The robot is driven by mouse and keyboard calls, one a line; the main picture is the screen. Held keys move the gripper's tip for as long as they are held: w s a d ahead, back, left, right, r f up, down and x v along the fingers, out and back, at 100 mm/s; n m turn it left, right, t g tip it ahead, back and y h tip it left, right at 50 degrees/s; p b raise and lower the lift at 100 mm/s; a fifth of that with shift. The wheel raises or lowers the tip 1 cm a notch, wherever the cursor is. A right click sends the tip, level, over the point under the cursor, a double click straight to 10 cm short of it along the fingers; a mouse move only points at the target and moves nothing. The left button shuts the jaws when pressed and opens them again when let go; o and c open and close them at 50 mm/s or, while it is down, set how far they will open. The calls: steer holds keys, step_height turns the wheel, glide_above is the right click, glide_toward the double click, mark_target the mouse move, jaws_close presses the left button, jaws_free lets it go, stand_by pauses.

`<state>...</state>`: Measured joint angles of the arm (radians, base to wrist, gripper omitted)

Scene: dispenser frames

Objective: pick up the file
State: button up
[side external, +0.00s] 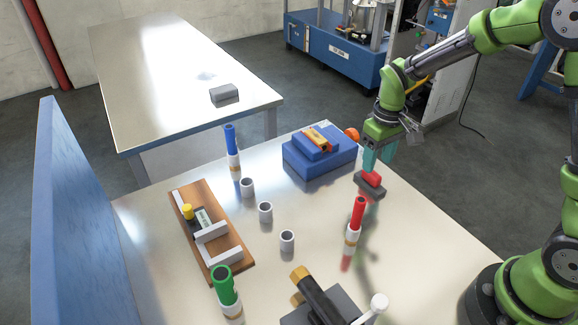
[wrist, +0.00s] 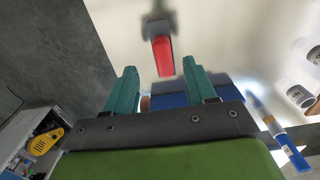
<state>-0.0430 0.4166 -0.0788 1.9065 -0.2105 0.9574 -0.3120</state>
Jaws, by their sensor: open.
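No thing in view can be told for certain as the file. A red piece (side external: 373,178) sits on a small dark grey block (side external: 369,189) near the table's right edge. A blurred red piece with grey beyond it shows in the wrist view (wrist: 162,58), between the two fingers as seen there. My gripper (side external: 378,160), with teal fingers, is open and points down just above the grey block in the side view. The fingers partly hide what lies behind them, so I cannot tell whether they touch it. In the wrist view my gripper (wrist: 159,72) shows spread and empty.
A blue box (side external: 318,163) with an orange-topped piece stands left of my gripper. Upright red (side external: 356,218), blue (side external: 232,150) and green (side external: 224,290) tools stand nearby. Grey cups (side external: 265,211) and a wooden board (side external: 222,240) lie left. A black cylinder (side external: 318,299) is in front.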

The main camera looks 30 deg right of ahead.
mark_target(371, 179)
steer(key=f, duration=0.5)
steer(key=shift+w+a+f, duration=0.15)
steer(key=shift+w+a, duration=0.05)
jaws_close()
